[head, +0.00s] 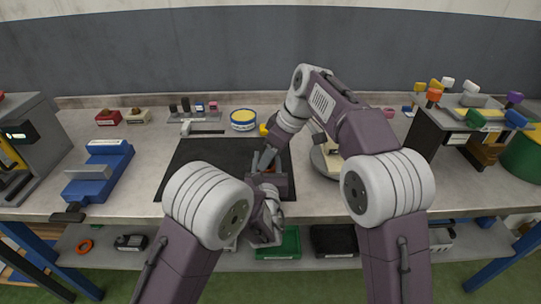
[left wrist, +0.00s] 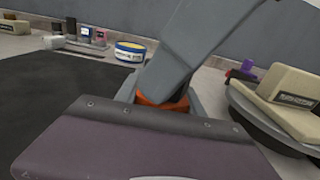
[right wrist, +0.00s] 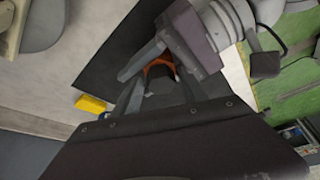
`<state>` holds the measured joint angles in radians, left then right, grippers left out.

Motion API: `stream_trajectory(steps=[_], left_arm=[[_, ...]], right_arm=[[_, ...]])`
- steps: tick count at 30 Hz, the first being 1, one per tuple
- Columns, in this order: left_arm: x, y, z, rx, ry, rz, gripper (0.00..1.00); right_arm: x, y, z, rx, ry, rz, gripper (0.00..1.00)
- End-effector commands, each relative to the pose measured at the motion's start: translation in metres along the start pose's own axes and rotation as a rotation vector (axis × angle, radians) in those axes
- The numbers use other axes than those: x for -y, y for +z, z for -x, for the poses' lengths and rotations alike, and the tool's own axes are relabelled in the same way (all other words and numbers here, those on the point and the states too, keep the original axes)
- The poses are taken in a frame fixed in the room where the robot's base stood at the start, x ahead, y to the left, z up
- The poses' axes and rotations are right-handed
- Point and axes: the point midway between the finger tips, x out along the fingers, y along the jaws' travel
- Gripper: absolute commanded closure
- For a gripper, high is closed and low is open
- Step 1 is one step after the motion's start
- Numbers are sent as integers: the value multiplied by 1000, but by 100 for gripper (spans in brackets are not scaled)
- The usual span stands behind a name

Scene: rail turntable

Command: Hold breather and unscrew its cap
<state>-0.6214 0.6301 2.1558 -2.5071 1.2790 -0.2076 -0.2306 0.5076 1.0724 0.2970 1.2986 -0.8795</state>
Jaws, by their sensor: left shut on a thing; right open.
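The breather shows as an orange part (left wrist: 165,102) in the left wrist view, low between my left fingers (left wrist: 160,92). In the right wrist view it is an orange ring (right wrist: 158,67) with a dark round part (right wrist: 166,92) beside it. I cannot tell where body and cap divide. My left gripper (head: 268,172) is shut on the breather above the black mat. My right gripper (right wrist: 160,84) is open, coming from above, with its fingers on either side of the dark part. Contact is not clear. In the head view the grippers mostly hide the breather.
The black mat (head: 195,165) lies beneath on the grey bench. A blue vise-like block (head: 101,176) stands left, a yellow-blue tin (head: 243,120) behind. A round turntable (head: 321,160) is close on the right, and a rack with coloured knobs (head: 470,118) farther right.

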Motion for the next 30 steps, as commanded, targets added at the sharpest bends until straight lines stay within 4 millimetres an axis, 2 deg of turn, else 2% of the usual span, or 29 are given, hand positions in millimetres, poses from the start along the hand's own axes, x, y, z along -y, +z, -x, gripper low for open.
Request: stream_trajectory(steps=[5, 12, 15, 29, 30], left_arm=[[2, 0, 0, 1, -6, -1, 100], [2, 1, 0, 2, -6, -1, 100], [2, 1, 0, 2, -5, 0, 100], [1, 1, 0, 2, -3, 0, 100], [1, 1, 0, 2, -3, 0, 100]], right_arm=[[4, -1, -2, 1, 7, -46, 35], [10, -2, -3, 4, 155, -394, 35], [9, -2, -2, 4, 195, -485, 35], [5, -1, -2, 2, 208, -514, 35], [5, -1, -1, 2, 208, -514, 40]])
